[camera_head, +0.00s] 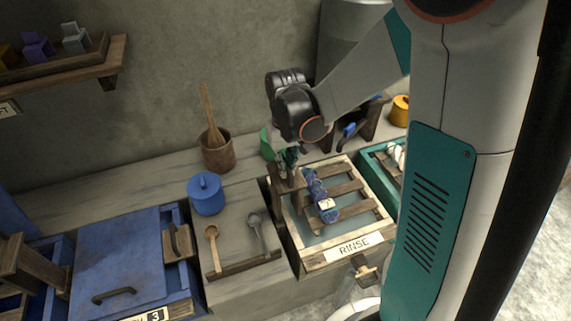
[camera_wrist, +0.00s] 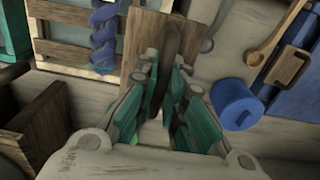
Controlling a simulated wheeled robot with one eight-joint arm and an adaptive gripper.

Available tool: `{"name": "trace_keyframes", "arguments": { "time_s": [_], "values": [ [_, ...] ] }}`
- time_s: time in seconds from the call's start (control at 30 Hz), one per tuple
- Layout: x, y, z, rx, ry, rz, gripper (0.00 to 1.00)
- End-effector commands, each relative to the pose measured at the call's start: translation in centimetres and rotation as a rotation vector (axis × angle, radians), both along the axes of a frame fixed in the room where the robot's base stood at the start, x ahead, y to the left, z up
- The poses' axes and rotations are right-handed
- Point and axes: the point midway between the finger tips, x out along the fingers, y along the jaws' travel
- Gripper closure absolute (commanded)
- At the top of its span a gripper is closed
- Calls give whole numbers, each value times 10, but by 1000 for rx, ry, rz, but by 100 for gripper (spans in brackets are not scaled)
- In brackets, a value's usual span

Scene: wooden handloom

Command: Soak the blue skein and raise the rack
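The blue skein (camera_head: 325,194) lies across the slats of the wooden rack (camera_head: 349,187) in the vat labelled RINSE, with a small pale tag on it. The skein also shows twisted at the top of the wrist view (camera_wrist: 104,38). My gripper (camera_head: 287,160) is at the vat's back left corner, over a brown wooden upright (camera_head: 278,188). In the wrist view a dark curved handle (camera_wrist: 171,50) stands between the fingers of my gripper (camera_wrist: 165,80). The fingers are close on both sides of the handle; whether they grip it is unclear.
Left of the vat, a worktop holds two spoons (camera_head: 212,248) on a wooden rest, a blue lidded pot (camera_head: 206,194) and a mortar with pestle (camera_head: 217,152). A blue lidded vat (camera_head: 115,262) stands further left. A teal-framed vat (camera_head: 372,168) adjoins on the right, partly hidden by my arm.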

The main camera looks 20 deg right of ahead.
Motion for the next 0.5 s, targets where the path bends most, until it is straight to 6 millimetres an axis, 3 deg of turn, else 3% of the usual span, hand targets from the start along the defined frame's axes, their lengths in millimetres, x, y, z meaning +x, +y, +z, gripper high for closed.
{"name": "trace_keyframes", "arguments": {
  "time_s": [0.23,0.5],
  "values": [
    [0,0,-2,0,0,0,100],
    [0,0,-27,0,0,0,100]
  ]
}}
